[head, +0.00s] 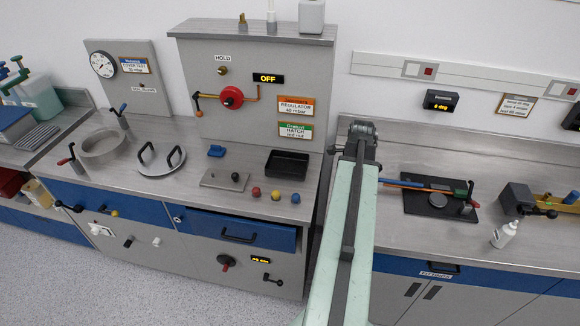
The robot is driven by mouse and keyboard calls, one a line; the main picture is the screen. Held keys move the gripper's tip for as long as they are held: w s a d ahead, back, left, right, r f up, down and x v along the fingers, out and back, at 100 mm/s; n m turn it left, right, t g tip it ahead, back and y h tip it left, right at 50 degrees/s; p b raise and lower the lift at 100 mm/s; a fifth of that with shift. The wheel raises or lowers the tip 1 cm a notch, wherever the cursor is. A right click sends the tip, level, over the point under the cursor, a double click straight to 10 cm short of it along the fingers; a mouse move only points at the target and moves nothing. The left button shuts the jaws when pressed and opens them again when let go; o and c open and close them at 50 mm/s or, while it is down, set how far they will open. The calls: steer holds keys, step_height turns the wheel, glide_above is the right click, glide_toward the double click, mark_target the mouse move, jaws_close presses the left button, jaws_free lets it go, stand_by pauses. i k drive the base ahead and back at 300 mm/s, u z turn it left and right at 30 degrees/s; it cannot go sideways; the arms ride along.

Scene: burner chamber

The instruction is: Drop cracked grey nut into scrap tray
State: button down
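A small dark grey round piece (235,177) sits on a flat metal plate (212,182) on the left bench; it may be the grey nut, but it is too small to make out a crack. A black open tray (286,171) lies right of and behind the plate; I see no label naming it as scrap. My arm reaches up the middle of the head view, and its dark end (360,140) is in front of the gap between the benches, right of the tray. The fingers cannot be made out, nor whether they hold anything.
Red (256,192), yellow (275,196) and blue (295,198) balls line the bench front. A blue drawer (240,230) below stands partly open. A regulator panel (250,90) rises behind. The right bench holds a black mat (425,205) and a white bottle (504,235).

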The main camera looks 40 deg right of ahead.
mark_target(291, 169)
steer(key=u, duration=0.05)
steer(key=i, duration=1)
steer(key=z, duration=0.05)
